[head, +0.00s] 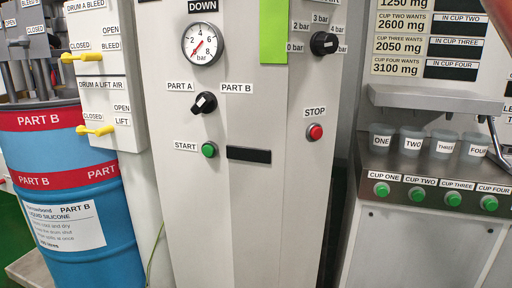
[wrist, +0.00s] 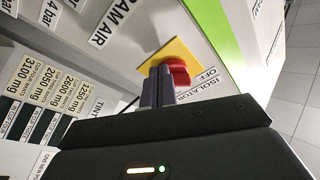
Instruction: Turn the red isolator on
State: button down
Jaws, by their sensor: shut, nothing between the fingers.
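The red isolator (wrist: 181,72) is a red rotary knob on a yellow plate (wrist: 180,50) in the wrist view, on the side of a pale cabinet. The words ISOLATOR and OFF are printed beside it; no ON label can be made out. My gripper (wrist: 160,70) is shut and empty. Its fingertips are right beside the knob and overlap it in the picture. I cannot tell whether they touch it. The fingers hide part of the plate and knob. The isolator and my gripper do not show in the head view.
The head view shows the cabinet front with a pressure gauge (head: 203,43), a PART A/PART B selector (head: 204,103), a green START button (head: 209,150) and a red STOP button (head: 315,131). A blue drum (head: 75,190) stands left, and a bench with cups (head: 412,140) right.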

jog(key=shift+r, duration=0.25)
jog(key=shift+s+a, duration=0.15)
jog(key=shift+a, duration=0.1)
dwell(0.6)
jog(key=shift+s+a+r, duration=0.3)
jog(key=shift+a+r, duration=0.2)
jog(key=shift+a, duration=0.1)
jog(key=shift+a, duration=0.1)
dwell(0.5)
jog(key=r+b+v, duration=0.1)
jog(key=v, duration=0.5)
dwell(0.4)
jog(key=shift+s, duration=0.1)
